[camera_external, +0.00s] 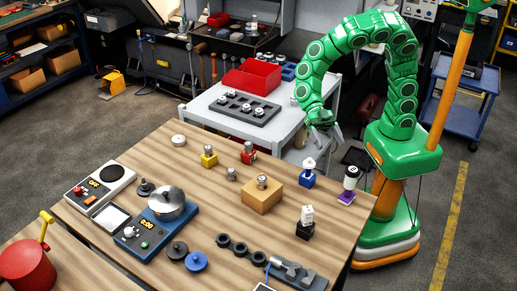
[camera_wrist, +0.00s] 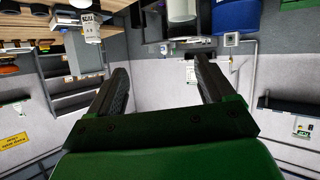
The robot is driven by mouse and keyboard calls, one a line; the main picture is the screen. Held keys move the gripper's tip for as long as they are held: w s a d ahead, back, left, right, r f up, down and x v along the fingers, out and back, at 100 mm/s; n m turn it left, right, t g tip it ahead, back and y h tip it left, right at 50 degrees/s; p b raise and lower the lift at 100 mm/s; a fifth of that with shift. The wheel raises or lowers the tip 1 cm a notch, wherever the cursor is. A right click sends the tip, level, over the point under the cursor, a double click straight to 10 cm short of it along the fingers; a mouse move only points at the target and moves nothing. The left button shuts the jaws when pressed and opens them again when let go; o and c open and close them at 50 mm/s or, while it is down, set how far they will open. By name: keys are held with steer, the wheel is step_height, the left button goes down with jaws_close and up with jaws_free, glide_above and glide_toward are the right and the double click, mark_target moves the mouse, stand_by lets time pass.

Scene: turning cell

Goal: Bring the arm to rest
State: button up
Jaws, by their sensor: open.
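My green arm arches up from its base at the right of the external view and bends down towards the table's far right edge. My gripper (camera_external: 331,134) hangs at its end, by the edge of the wooden table (camera_external: 140,165) and the grey cart (camera_external: 290,125). In the wrist view my gripper (camera_wrist: 161,66) has its two dark fingers wide apart with nothing between them. The external view does not show clearly how high the gripper is above the table.
A wooden block (camera_external: 261,197) stands mid-table. A red bin (camera_external: 252,80) and dark tray (camera_external: 240,108) sit on the cart.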

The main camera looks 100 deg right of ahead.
steer(key=w+d+r+m+t+h, duration=0.2)
steer(key=w+d+r+t, duration=0.3)
steer(key=w+t, duration=0.15)
steer(key=w+d+r+m+t+h, duration=0.25)
steer(key=w+d+r+t, duration=0.2)
steer(key=w, duration=0.35)
steer(key=s+d+r+m+t+h, duration=0.15)
steer(key=d+m+h, duration=0.25)
steer(key=d, duration=0.4)
steer(key=d+r+m+t+h, duration=0.15)
steer(key=d+m+h, duration=0.3)
steer(key=d, duration=0.45)
steer(key=s+d+f+m+g+h, duration=0.2)
steer(key=s+d+f+g+h, duration=0.15)
steer(key=s, duration=0.35)
steer(key=s+a+f+m+g+y, duration=0.1)
steer(key=s+f+g, duration=0.1)
steer(key=s, duration=0.9)
steer(key=s+a+f+m+g+y, duration=0.1)
steer(key=s+g, duration=0.4)
steer(key=s, duration=0.7)
steer(key=s+a+f+m+g+y, duration=0.1)
steer(key=s+a+f+m+g, duration=0.2)
steer(key=s, duration=0.9)
steer(key=shift+s+f+g, duration=0.2)
steer(key=shift+f+g, duration=0.15)
steer(key=shift+f, duration=0.4)
